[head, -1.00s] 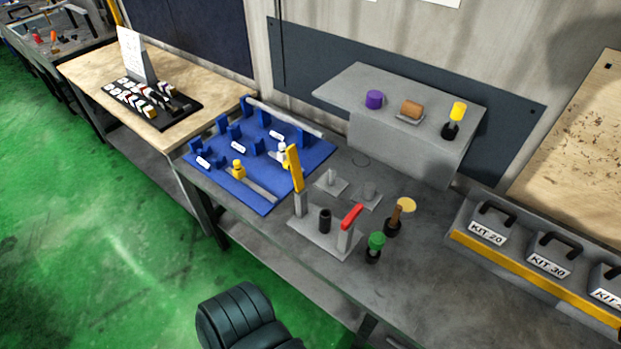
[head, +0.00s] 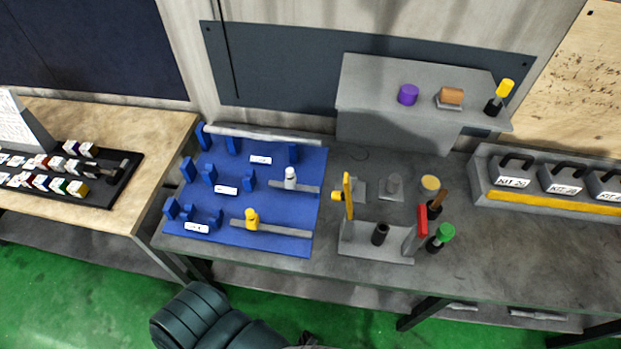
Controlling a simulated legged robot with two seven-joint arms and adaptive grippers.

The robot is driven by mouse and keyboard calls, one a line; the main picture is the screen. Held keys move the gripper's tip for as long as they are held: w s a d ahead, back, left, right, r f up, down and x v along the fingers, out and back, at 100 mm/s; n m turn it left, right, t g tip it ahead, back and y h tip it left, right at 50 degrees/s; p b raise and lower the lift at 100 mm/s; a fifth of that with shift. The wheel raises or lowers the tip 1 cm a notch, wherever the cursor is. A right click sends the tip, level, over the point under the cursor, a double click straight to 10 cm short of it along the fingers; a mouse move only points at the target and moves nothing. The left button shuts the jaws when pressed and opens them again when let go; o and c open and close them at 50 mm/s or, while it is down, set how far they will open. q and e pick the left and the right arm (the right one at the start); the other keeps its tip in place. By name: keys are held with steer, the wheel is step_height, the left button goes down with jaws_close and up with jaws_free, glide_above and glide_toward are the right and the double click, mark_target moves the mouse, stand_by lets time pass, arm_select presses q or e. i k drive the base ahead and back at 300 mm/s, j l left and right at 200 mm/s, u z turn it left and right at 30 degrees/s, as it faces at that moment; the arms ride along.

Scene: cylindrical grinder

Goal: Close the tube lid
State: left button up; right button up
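No part is plainly a tube with a lid. A grey fixture (head: 375,243) on the bench has an upright yellow bar (head: 348,195) on its left, a red-topped post (head: 421,222) on its right and a black cylinder (head: 380,234) between them. A long pale tube-like bar (head: 265,134) lies along the back of a blue board (head: 275,210). Which of these bears the tube lid I cannot tell. Neither of my grippers shows clearly; a dark ribbed part, apparently of my arm, is at the bottom edge.
Green-topped (head: 442,237) and brown-handled (head: 436,203) tools stand right of the fixture. A raised grey shelf (head: 400,125) holds a purple cylinder (head: 408,94), a brown roll (head: 452,95) and a yellow-handled tool (head: 501,97). Kit boxes (head: 512,172) stand at the right. The bench front right is clear.

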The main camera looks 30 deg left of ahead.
mark_target(336, 195)
steer(key=k+j, duration=0.1)
steer(key=j, duration=0.25)
steer(key=k+j+z, duration=0.1)
steer(key=j, duration=0.3)
steer(key=k+j, duration=0.15)
steer(key=j, duration=0.2)
steer(key=k+j+z, duration=0.1)
steer(key=j, duration=0.25)
